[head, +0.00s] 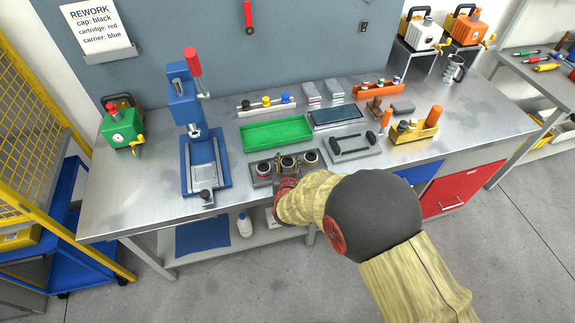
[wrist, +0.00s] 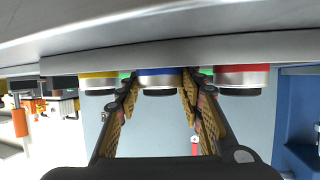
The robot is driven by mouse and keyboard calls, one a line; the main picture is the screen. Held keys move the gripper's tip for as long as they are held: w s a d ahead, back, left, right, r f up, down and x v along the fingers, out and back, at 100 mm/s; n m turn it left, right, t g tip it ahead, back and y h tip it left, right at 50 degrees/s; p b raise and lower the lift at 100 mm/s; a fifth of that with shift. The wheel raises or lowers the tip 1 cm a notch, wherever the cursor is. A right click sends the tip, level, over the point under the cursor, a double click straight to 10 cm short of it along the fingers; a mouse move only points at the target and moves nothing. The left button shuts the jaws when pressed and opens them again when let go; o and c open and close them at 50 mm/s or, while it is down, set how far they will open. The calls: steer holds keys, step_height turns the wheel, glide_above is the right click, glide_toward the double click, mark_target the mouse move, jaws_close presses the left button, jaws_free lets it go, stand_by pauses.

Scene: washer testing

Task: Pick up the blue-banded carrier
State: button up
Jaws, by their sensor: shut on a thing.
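The blue-banded carrier (wrist: 160,77) is in the middle of a row of three in the wrist view, where the picture is upside down. My gripper (wrist: 162,84) is shut on it, one finger on each side. In the head view the carrier (head: 287,162) shows between the other two, on a dark grey holder (head: 256,182). My gripper (head: 288,178) reaches it from the front, and my arm hides part of the holder. I cannot tell whether the carrier is clear of the holder.
A red-banded carrier (wrist: 242,77) and a yellow-banded carrier (wrist: 98,81) stand close on either side. Behind is a green tray (head: 276,133); right is a grey fixture with black handles (head: 352,149). A blue press (head: 205,165) stands left. Bare bench lies at front left.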

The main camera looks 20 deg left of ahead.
steer(key=shift+c, duration=1.3)
